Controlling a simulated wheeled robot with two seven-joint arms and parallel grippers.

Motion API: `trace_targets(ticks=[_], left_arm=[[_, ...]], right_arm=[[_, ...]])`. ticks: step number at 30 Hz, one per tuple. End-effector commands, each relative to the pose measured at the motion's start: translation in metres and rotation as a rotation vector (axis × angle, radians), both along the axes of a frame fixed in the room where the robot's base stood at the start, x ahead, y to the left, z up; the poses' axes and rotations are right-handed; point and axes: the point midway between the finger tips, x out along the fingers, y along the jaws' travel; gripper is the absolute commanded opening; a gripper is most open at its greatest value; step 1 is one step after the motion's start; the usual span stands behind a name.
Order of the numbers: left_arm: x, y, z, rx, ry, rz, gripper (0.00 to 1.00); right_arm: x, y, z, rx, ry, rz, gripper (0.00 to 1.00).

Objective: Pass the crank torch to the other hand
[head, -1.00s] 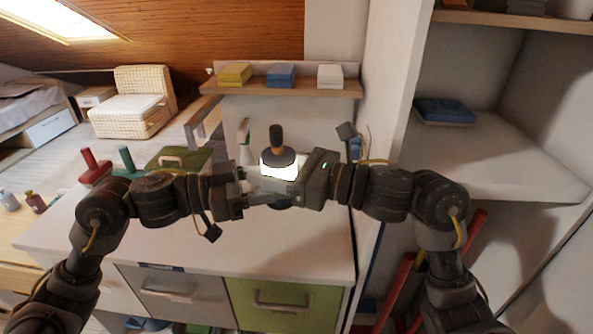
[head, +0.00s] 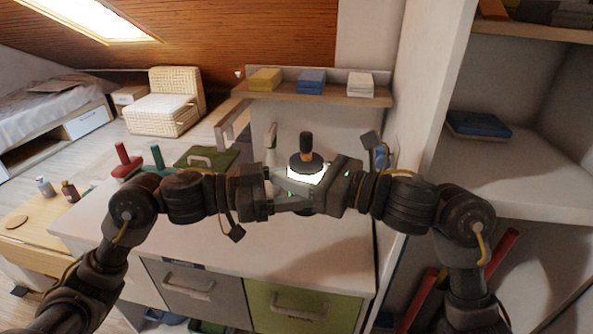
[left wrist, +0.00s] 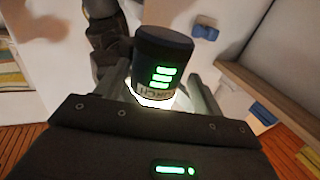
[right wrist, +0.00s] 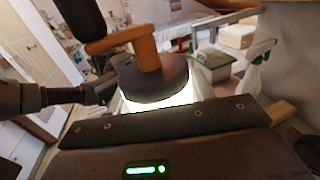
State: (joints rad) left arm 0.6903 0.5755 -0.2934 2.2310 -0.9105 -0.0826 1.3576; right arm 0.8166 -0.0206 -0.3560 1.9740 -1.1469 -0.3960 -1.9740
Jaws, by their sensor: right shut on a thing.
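The crank torch (head: 306,163) is upright between my two grippers above the counter, with a dark top, a black and orange crank and a bright glowing band. My right gripper (head: 320,190) is shut on it from the right. In the right wrist view the torch (right wrist: 153,78) shows its orange crank arm and glow. My left gripper (head: 284,188) is at the torch from the left, open, its fingers on either side of it. In the left wrist view the torch's dark end (left wrist: 163,62) shows green bars, with a gap to the right finger. The finger contacts are partly hidden.
The white counter (head: 225,235) lies below, with a green box (head: 205,158), a spray bottle (head: 271,140) and red and teal items at its left. A wall shelf (head: 310,92) is behind. A tall shelving unit (head: 425,110) bounds the right side.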

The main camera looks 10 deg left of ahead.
Motion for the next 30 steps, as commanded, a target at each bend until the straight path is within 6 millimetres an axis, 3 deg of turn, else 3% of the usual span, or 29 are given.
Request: trace_targets(ticks=[12, 16, 30], left_arm=[[-0.006, -0.004, -0.001, 0.001, -0.004, -0.021, 0.77], [-0.008, 0.002, -0.001, 0.002, -0.002, -0.019, 0.77], [-0.036, 0.088, -0.002, 0.005, 0.002, -0.004, 0.77]], right_arm=[[0.003, 0.000, 0.000, 0.000, 0.004, -0.007, 0.25], [0.003, -0.001, 0.000, 0.000, 0.004, -0.008, 0.25], [0.002, 0.000, 0.000, 0.001, 0.002, -0.004, 0.25]])
